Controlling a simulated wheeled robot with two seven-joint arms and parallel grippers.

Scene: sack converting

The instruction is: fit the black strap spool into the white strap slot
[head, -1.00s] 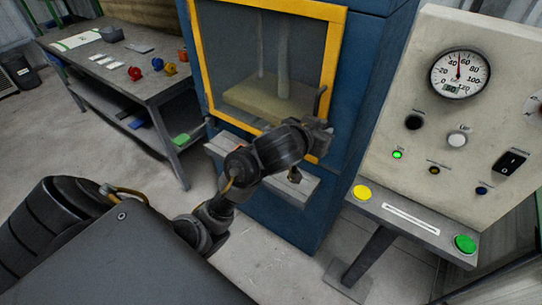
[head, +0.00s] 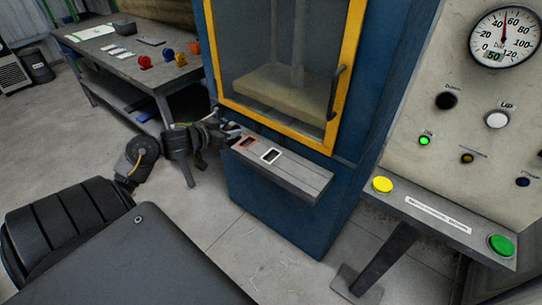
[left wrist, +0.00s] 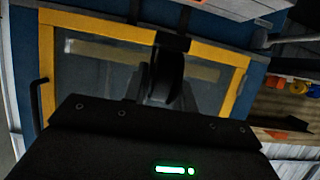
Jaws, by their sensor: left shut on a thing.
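The white strap slot (head: 270,156) is a white-framed opening in the top of the grey ledge on the front of the blue press. My left gripper (head: 230,130) is at the ledge's left end, left of the white slot and apart from it. It is shut on the black strap spool, a dark rounded thing between the fingers in the left wrist view (left wrist: 170,72). The spool is hard to make out in the head view, dark against the dark gripper. My right gripper is not in view.
An orange-red framed slot (head: 244,142) lies left of the white one on the ledge (head: 305,178). The press door has a yellow frame (head: 275,120) and a handle. A workbench (head: 125,60) with coloured spools stands behind left; a button console (head: 440,215) stands right.

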